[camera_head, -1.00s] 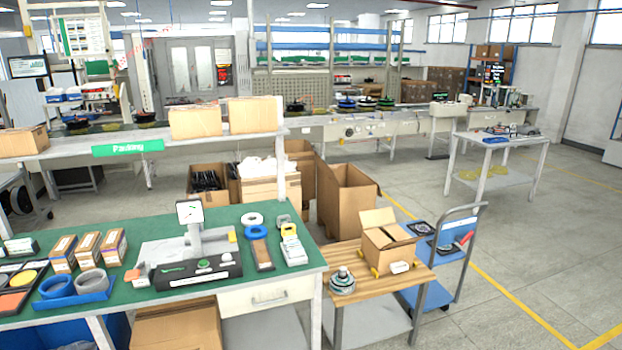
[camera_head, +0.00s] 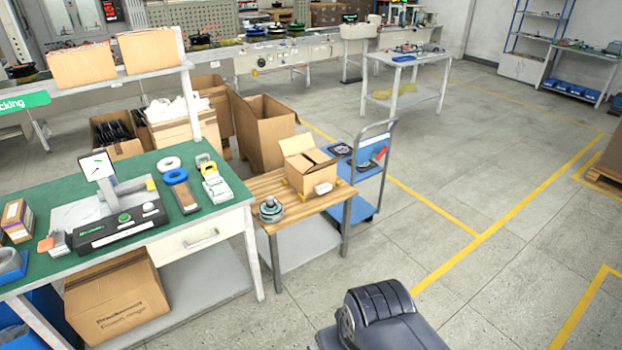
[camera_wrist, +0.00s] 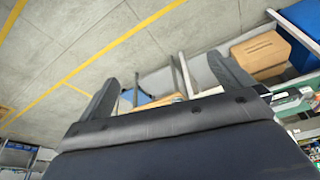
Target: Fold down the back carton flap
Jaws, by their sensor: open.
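The small open carton (camera_head: 304,183) stands on the wooden-topped table in the head view. Its back flap (camera_head: 297,145) stands up, tilted back, and another flap slopes at the front right. In the wrist view, my gripper (camera_wrist: 167,88) is open with its two dark fingers wide apart and nothing between them. It is well away from the carton. Part of my arm shows at the bottom of the head view; the fingers are not visible there. I cannot make out the carton in the wrist view.
The wooden table (camera_head: 246,187) also holds a round hub motor (camera_head: 271,209) and a small white item (camera_head: 323,188). A blue trolley (camera_head: 368,187) stands right behind it. The green workbench (camera_head: 130,172) is at left. The floor at right is open.

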